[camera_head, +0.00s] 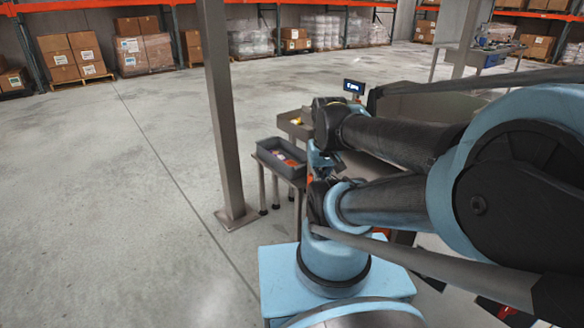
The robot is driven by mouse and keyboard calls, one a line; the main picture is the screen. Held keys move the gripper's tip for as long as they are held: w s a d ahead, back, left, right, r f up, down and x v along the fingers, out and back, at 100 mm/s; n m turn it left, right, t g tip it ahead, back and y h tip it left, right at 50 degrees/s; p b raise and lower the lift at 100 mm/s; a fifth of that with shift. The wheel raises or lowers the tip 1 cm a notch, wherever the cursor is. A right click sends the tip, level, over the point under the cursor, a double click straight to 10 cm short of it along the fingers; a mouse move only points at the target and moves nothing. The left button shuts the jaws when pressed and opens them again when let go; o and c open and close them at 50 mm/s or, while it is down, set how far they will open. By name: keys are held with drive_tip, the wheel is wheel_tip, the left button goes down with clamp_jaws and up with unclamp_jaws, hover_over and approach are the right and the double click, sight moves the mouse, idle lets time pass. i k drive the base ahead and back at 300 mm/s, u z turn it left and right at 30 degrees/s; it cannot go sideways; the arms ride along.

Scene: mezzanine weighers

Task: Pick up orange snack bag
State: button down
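A grey tote (268,147) stands on a small metal table left of my arm. Small orange-red and pale packages (290,161) lie in it. They are too small to tell which one is the orange snack bag. My arm reaches forward from the right and bends down beside the tote's right end. My gripper is not clearly visible; the end of the arm is lost among its own dark and blue links. I cannot see anything held.
A second tray (290,121) with a small yellow item (296,121) stands behind the tote. A small display (354,87) rises behind my arm. A steel post (222,110) stands left of the tote. The floor farther left is clear. Racks with boxes (75,57) line the back.

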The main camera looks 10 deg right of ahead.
sight(291, 163)
drive_tip(key=k, duration=1.25)
drive_tip(key=u, duration=0.35)
drive_tip(key=i, duration=1.75)
drive_tip(key=z, duration=0.55)
